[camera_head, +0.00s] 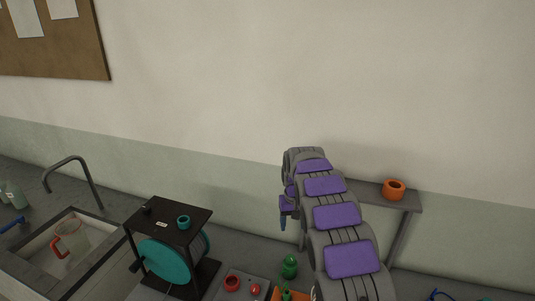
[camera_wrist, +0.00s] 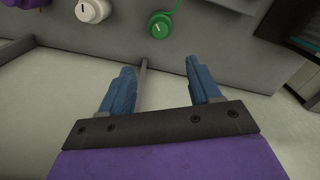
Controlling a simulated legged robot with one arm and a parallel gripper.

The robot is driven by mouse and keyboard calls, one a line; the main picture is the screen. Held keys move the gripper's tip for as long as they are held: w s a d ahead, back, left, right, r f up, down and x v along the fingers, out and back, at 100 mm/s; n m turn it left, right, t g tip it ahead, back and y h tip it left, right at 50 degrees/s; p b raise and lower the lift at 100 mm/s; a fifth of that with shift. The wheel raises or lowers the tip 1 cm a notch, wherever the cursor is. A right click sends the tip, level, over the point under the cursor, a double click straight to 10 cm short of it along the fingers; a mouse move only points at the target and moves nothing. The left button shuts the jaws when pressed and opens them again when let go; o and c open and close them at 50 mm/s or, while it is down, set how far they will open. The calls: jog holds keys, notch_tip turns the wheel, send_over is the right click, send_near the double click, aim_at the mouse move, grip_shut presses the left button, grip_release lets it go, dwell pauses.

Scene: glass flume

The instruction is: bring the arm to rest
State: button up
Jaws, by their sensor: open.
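My arm (camera_head: 335,215), grey with purple panels, reaches up and forward over the counter in the head view. My gripper (camera_wrist: 160,88) shows in the wrist view with two blue fingers spread apart and nothing between them. In the head view it hangs at the arm's far end, seen small and from the side. Beyond the fingers, in the wrist view, is a grey surface with a white knob (camera_wrist: 93,10) and a green knob (camera_wrist: 160,27) above the gap. The fingers appear apart from both knobs.
A black stand with a teal wheel (camera_head: 165,262) is left of my arm. A sink with a jug (camera_head: 72,238) is farther left. A shelf (camera_head: 408,199) bearing an orange ring (camera_head: 394,189) is right of my arm. A green object (camera_head: 289,267) and a red ring (camera_head: 232,283) sit in front.

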jog(key=s+d+r+m+b, duration=0.1)
jog(key=s+r, duration=0.5)
jog(key=s, duration=0.6)
jog(key=s+d+r+b, duration=0.1)
jog(key=s+r, duration=0.4)
jog(key=s, duration=0.6)
jog(key=s+a+f+g+b, duration=0.1)
jog(key=s, duration=1.3)
jog(key=s+a+f, duration=0.1)
jog(key=s+f, duration=0.1)
jog(key=s, duration=1.3)
jog(key=shift+f+g+b, duration=0.2)
jog(key=shift+g+b, duration=0.2)
